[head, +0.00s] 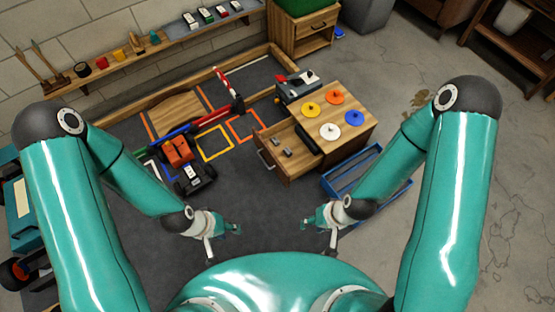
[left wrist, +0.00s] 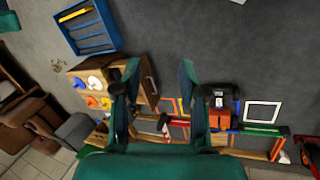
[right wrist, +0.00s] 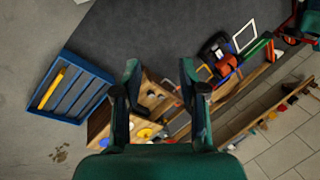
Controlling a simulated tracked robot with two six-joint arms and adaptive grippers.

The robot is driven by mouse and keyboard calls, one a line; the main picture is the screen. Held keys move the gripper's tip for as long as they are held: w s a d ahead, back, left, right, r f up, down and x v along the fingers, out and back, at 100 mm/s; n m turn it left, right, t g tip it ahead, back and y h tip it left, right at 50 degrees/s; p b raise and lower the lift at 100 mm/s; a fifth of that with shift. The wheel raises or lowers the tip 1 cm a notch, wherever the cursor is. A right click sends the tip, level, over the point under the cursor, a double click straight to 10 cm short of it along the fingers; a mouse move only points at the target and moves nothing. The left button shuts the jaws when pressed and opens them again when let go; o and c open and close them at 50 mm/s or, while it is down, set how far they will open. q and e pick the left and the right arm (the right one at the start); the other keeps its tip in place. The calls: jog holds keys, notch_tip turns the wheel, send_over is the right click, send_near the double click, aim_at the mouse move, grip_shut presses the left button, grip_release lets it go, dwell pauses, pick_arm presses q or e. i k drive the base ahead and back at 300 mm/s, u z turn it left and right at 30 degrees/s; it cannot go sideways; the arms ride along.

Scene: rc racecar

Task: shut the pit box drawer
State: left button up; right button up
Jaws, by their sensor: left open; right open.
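The wooden pit box (head: 357,103) stands right of centre in the head view, with several coloured discs on top. Its drawer (head: 270,147) is pulled out on the left side, with a dark handle on its front and small dark items inside. The pit box also shows in the left wrist view (left wrist: 85,75) and the right wrist view (right wrist: 100,121), partly behind my fingers. My left gripper (head: 228,229) is open and empty, below and left of the drawer. My right gripper (head: 312,222) is open and empty, below the drawer. Neither touches it.
A black and orange racecar (head: 187,165) sits left of the drawer by coloured floor frames. A wooden shelf (head: 140,54) runs along the wall. The dark mat before the drawer is clear.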

aim_at(302, 161)
jog(key=z, duration=0.1)
jog(key=k, duration=1.05)
jog(key=u, duration=0.3)
jog(key=i, duration=1.45)
jog(key=z, duration=0.45)
